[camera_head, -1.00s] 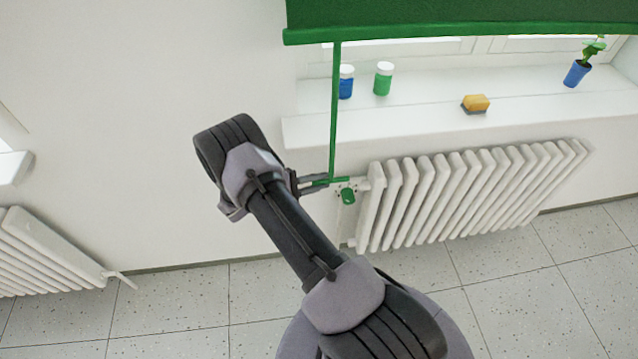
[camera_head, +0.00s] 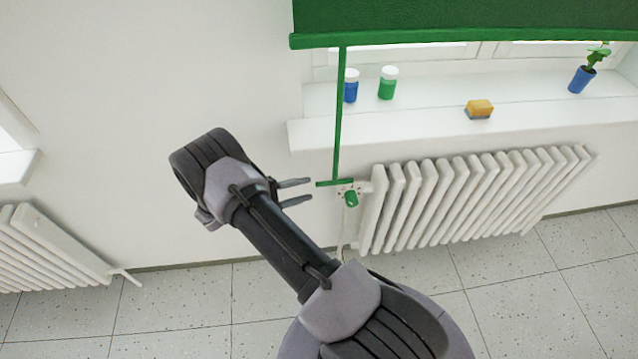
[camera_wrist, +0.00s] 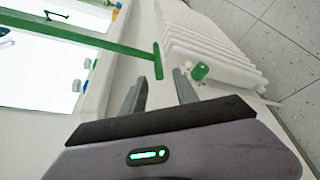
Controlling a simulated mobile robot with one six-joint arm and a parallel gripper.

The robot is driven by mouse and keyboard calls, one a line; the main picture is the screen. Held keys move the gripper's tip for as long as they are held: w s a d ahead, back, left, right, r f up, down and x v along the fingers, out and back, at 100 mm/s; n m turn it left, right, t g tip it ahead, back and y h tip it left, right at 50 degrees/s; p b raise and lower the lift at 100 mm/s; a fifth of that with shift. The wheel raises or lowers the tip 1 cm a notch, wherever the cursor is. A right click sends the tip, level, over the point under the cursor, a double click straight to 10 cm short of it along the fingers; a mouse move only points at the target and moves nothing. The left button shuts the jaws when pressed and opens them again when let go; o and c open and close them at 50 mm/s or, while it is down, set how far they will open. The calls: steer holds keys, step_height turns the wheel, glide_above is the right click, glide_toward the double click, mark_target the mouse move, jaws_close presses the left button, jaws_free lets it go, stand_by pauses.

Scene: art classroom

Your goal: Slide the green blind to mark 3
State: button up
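The green blind (camera_head: 450,20) hangs over the window at the top of the head view. A green rod (camera_head: 339,115) hangs from its bottom bar (camera_head: 420,41) and ends in a short crossbar (camera_head: 334,183). In the wrist view the crossbar (camera_wrist: 157,60) lies just beyond my fingertips. My gripper (camera_head: 311,191) is open and empty, just left of the crossbar and apart from it; it also shows in the wrist view (camera_wrist: 158,82). I cannot make out any numbered marks.
A white radiator (camera_head: 465,200) with a green valve knob (camera_head: 351,198) is right of the crossbar. The sill (camera_head: 430,115) holds a blue jar (camera_head: 351,90), a green jar (camera_head: 387,88), a sponge (camera_head: 479,109) and a potted plant (camera_head: 582,78).

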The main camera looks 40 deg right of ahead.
steer(key=v, duration=1)
steer(key=shift+a+p, duration=0.2)
steer(key=shift+p, duration=0.25)
steer(key=shift+r, duration=0.1)
